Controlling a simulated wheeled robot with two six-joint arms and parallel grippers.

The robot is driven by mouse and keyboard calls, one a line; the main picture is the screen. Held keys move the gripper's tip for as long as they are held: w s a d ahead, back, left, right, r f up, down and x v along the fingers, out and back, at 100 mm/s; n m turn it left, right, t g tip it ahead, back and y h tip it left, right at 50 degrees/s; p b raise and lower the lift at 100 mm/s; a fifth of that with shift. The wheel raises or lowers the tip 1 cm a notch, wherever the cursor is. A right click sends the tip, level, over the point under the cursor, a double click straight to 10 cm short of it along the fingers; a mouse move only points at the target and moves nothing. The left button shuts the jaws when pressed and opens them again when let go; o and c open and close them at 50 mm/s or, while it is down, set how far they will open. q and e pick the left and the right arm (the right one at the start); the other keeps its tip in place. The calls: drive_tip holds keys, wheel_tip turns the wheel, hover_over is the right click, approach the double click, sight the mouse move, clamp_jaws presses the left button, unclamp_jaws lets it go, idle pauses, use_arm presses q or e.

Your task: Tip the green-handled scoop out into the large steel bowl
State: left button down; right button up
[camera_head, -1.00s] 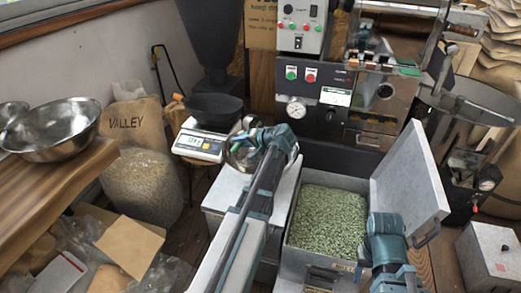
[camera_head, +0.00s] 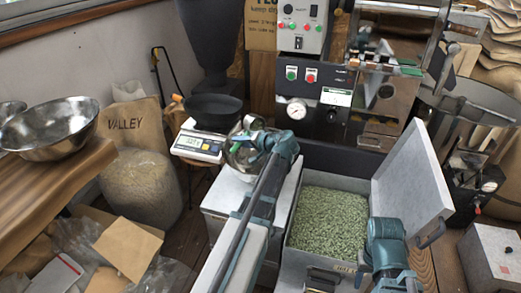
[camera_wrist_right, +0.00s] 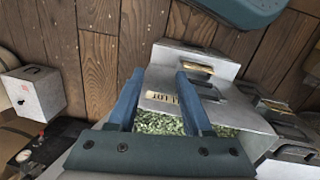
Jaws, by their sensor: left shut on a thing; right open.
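The large steel bowl (camera_head: 62,143) stands on the wooden bench at the left of the head view. My left gripper (camera_head: 243,141) is shut on the green-handled scoop, near the middle of that view and well to the right of the bowl. The green handle (camera_head: 236,145) shows at the jaws. A shiny steel part is just below it, and I cannot tell whether anything is in the scoop. My right gripper (camera_wrist_right: 157,88) is open in the right wrist view, with a bin of green beans (camera_wrist_right: 160,123) showing between and beyond its fingers. Nothing shows between its jaws.
A scale (camera_head: 198,146) with a black pan stands left of my left gripper. The open bean bin (camera_head: 328,222) is right of my left arm, its lid (camera_head: 412,180) raised. A VALLEY sack (camera_head: 135,123) stands beside the bench. A second steel bowl (camera_head: 10,108) is cut off at the left edge.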

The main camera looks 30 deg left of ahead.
use_arm(q)
drive_tip(key=shift+r+n+t+y+b, duration=0.1)
drive_tip(key=shift+n+t+y+b, duration=0.45)
drive_tip(key=shift+y+b, duration=2.15)
idle(1.0)
drive_tip(key=shift+a+r+t+b, duration=0.1)
drive_tip(key=shift+r+t+b, duration=0.15)
drive_tip(key=shift+r+b, duration=0.8)
idle(0.5)
